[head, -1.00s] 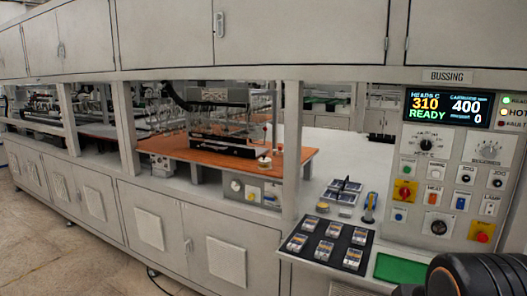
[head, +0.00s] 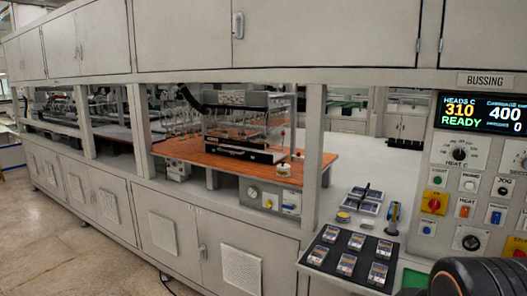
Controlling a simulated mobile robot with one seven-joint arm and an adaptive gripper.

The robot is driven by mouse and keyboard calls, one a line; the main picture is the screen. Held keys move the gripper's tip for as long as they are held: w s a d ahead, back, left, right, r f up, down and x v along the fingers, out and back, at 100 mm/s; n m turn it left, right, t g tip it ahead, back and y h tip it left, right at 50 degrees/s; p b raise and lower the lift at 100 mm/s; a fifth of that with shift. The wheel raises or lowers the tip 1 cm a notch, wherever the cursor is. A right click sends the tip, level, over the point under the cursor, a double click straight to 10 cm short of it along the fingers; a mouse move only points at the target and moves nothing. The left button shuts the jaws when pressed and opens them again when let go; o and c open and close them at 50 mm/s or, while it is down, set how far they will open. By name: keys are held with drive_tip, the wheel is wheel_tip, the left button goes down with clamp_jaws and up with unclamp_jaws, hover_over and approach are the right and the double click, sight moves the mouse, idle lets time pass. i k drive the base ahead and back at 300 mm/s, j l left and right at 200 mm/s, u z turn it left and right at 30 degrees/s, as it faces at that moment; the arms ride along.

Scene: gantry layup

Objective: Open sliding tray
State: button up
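No part is clearly recognisable as the sliding tray. A black tray (head: 322,257) holding several small labelled packs lies on the ledge at the front right, below the control panel. An orange-brown board (head: 318,170) carries a dark metal fixture (head: 238,128) inside the machine bay. I cannot tell whether either slides, or whether it is pulled out. My gripper is not in view; only a dark rounded part of my arm shows at the lower right corner, in front of the ledge.
The control panel (head: 478,190) with buttons and a lit display (head: 484,113) stands at the right. Upright posts (head: 312,165) divide the bay openings. Closed cabinet doors (head: 170,232) line the front. Free floor (head: 70,255) lies at the lower left.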

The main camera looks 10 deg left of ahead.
sight(269, 158)
drive_tip(key=i+j+u, duration=0.15)
drive_tip(key=i+j, duration=0.15)
drive_tip(key=i+j+u, duration=0.2)
drive_tip(key=i, duration=0.3)
